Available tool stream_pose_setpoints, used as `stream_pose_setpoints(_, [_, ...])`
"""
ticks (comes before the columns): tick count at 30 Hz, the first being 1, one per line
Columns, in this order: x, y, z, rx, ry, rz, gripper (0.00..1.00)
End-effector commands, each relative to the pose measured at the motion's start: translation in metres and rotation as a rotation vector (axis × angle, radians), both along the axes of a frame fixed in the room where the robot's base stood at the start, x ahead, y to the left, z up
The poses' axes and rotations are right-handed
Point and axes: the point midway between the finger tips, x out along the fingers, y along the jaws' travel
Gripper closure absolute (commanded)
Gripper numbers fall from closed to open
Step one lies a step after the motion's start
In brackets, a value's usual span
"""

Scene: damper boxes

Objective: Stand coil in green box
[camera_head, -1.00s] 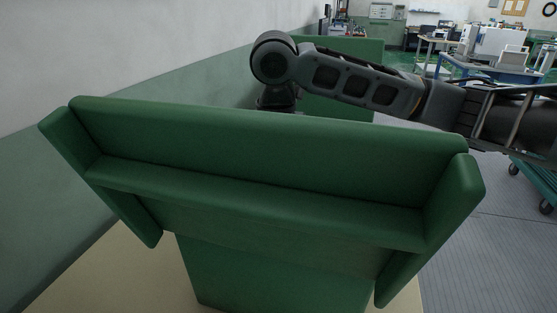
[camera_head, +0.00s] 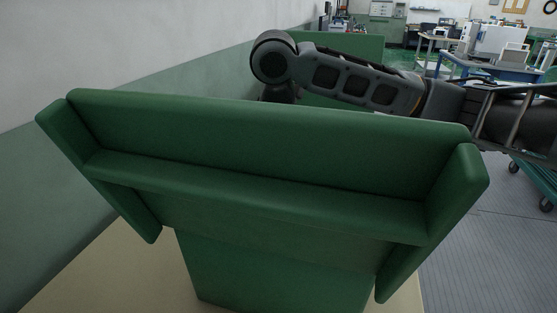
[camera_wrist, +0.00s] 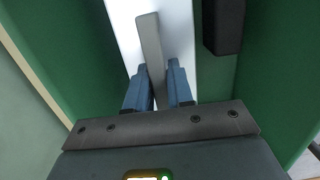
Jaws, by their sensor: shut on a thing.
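A large dark green structure, seemingly the green box (camera_head: 270,150), fills the front of the head view. My arm reaches in from the right and bends down behind it, so its near side hides my gripper there. In the wrist view my gripper (camera_wrist: 158,85) is shut on a light grey bar (camera_wrist: 150,42), one blue-grey finger on each side. I take the bar for part of the coil, but cannot be sure. Dark green walls stand left and right of my gripper. A white surface (camera_wrist: 182,30) lies behind the bar; I cannot tell what it belongs to.
A black block (camera_wrist: 222,25) is close to the right of the bar in the wrist view. Another green panel (camera_head: 345,50) stands behind my arm. A pale wall (camera_head: 120,50) runs along the left. Grey floor is open at the right, with a blue-framed table (camera_head: 490,66) farther back.

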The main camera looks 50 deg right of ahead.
Motion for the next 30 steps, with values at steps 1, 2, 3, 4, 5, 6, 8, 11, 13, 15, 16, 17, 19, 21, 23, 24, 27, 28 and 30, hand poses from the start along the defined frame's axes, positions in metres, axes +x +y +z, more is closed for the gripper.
stream_pose_setpoints(1, [0.001,-0.001,0.001,-0.002,-0.004,-0.001,1.00])
stream_pose_setpoints(2, [0.001,-0.001,0.001,-0.002,-0.004,-0.001,1.00])
stream_pose_setpoints(3, [0.001,-0.001,0.000,-0.002,-0.004,-0.001,1.00])
stream_pose_setpoints(4, [0.001,-0.001,0.000,-0.002,-0.004,-0.001,1.00])
stream_pose_setpoints(5, [0.001,-0.001,-0.001,-0.002,-0.004,-0.001,1.00])
stream_pose_setpoints(6, [0.001,-0.001,0.000,-0.002,-0.004,-0.001,0.76])
stream_pose_setpoints(8, [0.000,-0.001,0.000,-0.002,-0.004,-0.001,0.71])
stream_pose_setpoints(11, [0.000,0.000,-0.001,-0.001,-0.003,-0.001,0.61])
stream_pose_setpoints(13, [0.000,0.000,-0.001,-0.001,-0.001,-0.001,0.54])
stream_pose_setpoints(15, [0.000,0.000,-0.002,-0.001,-0.001,0.000,0.48])
stream_pose_setpoints(16, [0.000,0.000,-0.002,-0.001,-0.001,0.000,0.48])
stream_pose_setpoints(17, [0.000,0.000,-0.002,-0.001,-0.001,0.000,0.48])
stream_pose_setpoints(19, [0.000,0.000,-0.002,0.000,-0.001,0.000,0.48])
stream_pose_setpoints(21, [-0.001,0.001,-0.004,0.002,0.004,0.001,0.48])
stream_pose_setpoints(23, [0.000,0.001,-0.003,0.001,0.003,0.001,0.48])
stream_pose_setpoints(24, [0.000,0.001,0.000,0.002,0.002,0.001,0.48])
stream_pose_setpoints(27, [0.000,0.002,0.011,0.000,0.001,0.001,0.48])
stream_pose_setpoints(28, [0.000,0.002,0.016,0.000,0.000,0.000,0.48])
stream_pose_setpoints(30, [-0.001,0.004,0.028,0.000,-0.001,0.001,0.48])
